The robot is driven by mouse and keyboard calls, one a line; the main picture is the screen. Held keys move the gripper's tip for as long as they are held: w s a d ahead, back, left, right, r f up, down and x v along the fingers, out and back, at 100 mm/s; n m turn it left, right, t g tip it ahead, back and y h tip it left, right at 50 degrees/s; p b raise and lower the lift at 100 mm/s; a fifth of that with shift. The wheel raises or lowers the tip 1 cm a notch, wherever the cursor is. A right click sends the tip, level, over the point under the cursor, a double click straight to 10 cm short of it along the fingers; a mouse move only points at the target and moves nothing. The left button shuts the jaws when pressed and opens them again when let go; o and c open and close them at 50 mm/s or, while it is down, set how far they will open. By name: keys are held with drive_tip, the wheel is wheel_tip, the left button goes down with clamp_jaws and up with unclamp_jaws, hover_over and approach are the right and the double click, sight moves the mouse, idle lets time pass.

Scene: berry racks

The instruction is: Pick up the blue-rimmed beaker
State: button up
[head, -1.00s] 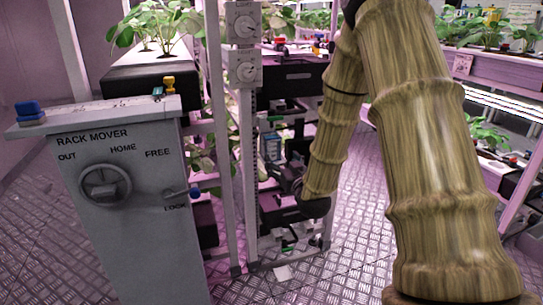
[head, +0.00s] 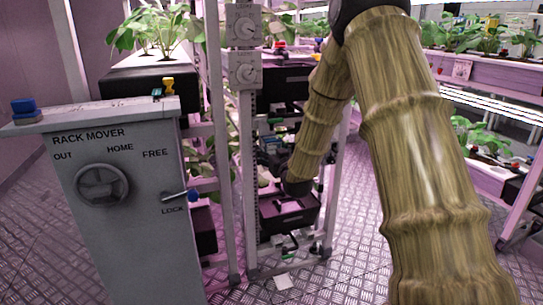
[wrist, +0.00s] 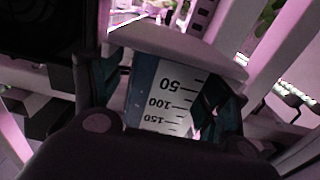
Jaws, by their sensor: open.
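In the wrist view a beaker (wrist: 160,98) with a white scale marked 50, 100 and 150, appearing upside down, and a blue strip on its left lies between the two fingers of my gripper (wrist: 165,100). The fingers are open, one on each side of it, with teal pads. Whether they touch it I cannot tell. Its rim does not show clearly. In the head view my gripper (head: 268,155) is small and dark inside the middle rack, and the beaker cannot be made out there.
The grey rack mover cabinet (head: 130,215) stands at left with a handwheel and a blue-tipped lever. A black bin (head: 290,212) sits low in the rack below my wrist. Rack posts (head: 246,150) stand close to the left.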

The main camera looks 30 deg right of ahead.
drive_tip(key=shift+w, duration=0.1)
drive_tip(key=c, duration=1.1)
